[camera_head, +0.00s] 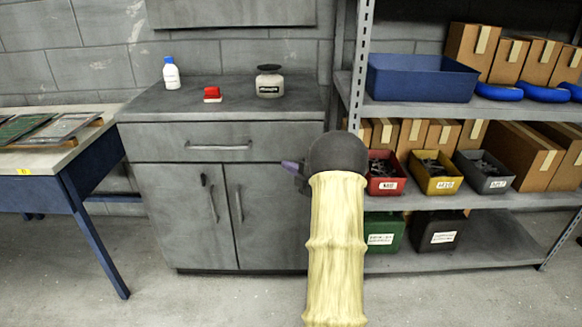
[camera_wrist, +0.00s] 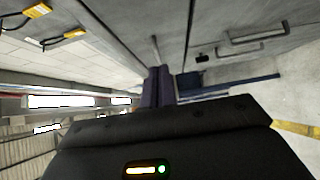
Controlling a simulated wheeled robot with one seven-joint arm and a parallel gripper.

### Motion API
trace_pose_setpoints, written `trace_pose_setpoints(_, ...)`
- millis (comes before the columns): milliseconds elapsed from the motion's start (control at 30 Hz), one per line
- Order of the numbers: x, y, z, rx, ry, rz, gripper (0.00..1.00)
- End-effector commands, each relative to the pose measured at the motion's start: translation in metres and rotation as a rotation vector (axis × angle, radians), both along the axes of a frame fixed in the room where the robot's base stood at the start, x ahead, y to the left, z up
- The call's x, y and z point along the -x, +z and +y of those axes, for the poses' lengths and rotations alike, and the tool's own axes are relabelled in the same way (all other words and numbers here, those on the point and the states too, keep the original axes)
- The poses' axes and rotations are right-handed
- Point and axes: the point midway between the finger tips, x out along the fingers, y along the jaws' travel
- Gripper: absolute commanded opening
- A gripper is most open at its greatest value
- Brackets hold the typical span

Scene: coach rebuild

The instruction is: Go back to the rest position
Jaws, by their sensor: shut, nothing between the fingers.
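My gripper (camera_wrist: 157,88) shows in the wrist view as two purple fingers pressed together, with nothing between them. In the head view my arm rises from the bottom edge in a pale ribbed sleeve to a dark rounded wrist. The purple fingertips (camera_head: 291,167) stick out to the left of that wrist, in front of the grey cabinet (camera_head: 180,190). Most of the gripper is hidden behind the wrist there. The fingers appear apart from the cabinet, though the exact gap cannot be told.
A blue-legged table (camera_head: 95,150) is at left. Shelving at right holds a blue crate (camera_head: 420,78), coloured bins and cartons. The floor in front is clear.

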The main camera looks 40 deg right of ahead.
Motion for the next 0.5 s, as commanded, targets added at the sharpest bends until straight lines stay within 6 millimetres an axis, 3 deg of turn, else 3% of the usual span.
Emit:
trace_pose_setpoints(333,0.0028,-0.0001,-0.0058,0.0,-0.009,0.0,0.0)
trace_pose_setpoints(500,-0.0024,0.0031,0.0021,-0.024,-0.024,0.016,0.0)
